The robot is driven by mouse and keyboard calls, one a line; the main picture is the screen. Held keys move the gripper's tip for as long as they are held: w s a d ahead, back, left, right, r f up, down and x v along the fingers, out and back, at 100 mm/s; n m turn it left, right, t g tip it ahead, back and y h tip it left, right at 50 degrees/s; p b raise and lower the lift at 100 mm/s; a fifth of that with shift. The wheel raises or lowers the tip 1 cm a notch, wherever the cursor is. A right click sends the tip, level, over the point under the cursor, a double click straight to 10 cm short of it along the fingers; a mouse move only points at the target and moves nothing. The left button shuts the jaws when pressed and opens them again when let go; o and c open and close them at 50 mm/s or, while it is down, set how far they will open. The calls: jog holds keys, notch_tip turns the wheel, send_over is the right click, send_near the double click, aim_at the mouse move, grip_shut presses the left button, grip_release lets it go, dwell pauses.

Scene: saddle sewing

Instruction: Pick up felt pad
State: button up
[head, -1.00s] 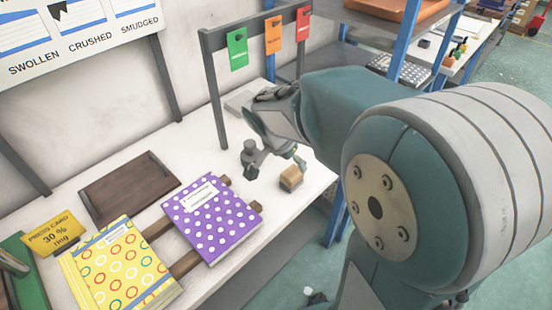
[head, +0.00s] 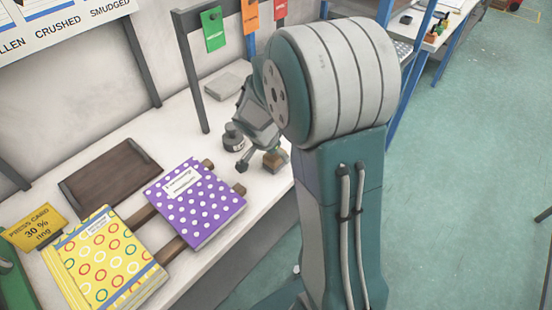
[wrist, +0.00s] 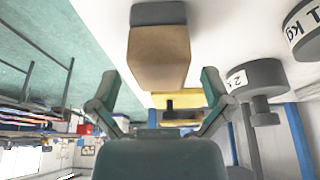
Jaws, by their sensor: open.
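A small tan block with a dark grey layer on its underside, which looks like the felt pad (head: 274,161), sits on the white table near its front right edge. In the wrist view the felt pad (wrist: 158,55) is straight ahead, tan side towards me, its grey layer at the top of the picture. My gripper (head: 262,160) is low over the table beside the block. Its two fingers are spread, one on each side of the block in the wrist view (wrist: 158,95). The gripper is open and empty. I cannot tell whether the fingers touch the block.
A dark round weight (head: 233,138) stands close behind my gripper; two weights show in the wrist view (wrist: 258,80). A purple dotted book (head: 195,205), a yellow book (head: 100,262) and a brown board (head: 110,172) lie to the left. A grey slab (head: 228,80) lies at the back.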

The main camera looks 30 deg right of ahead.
jog(key=shift+w+a+f, duration=0.1)
jog(key=shift+a+f, duration=0.15)
jog(key=shift+f, duration=0.1)
jog(key=shift+d, duration=0.25)
jog(key=c, duration=1.2)
jog(key=shift+c, duration=0.2)
jog(key=shift+r, duration=0.3)
notch_tip(320, 180, up, 2)
jog(key=shift+a+r, duration=0.1)
jog(key=shift+r, duration=0.05)
jog(key=s+a+r, duration=0.8)
jog(key=s+r, duration=0.2)
jog(key=s, duration=0.1)
jog(key=shift+s, duration=0.3)
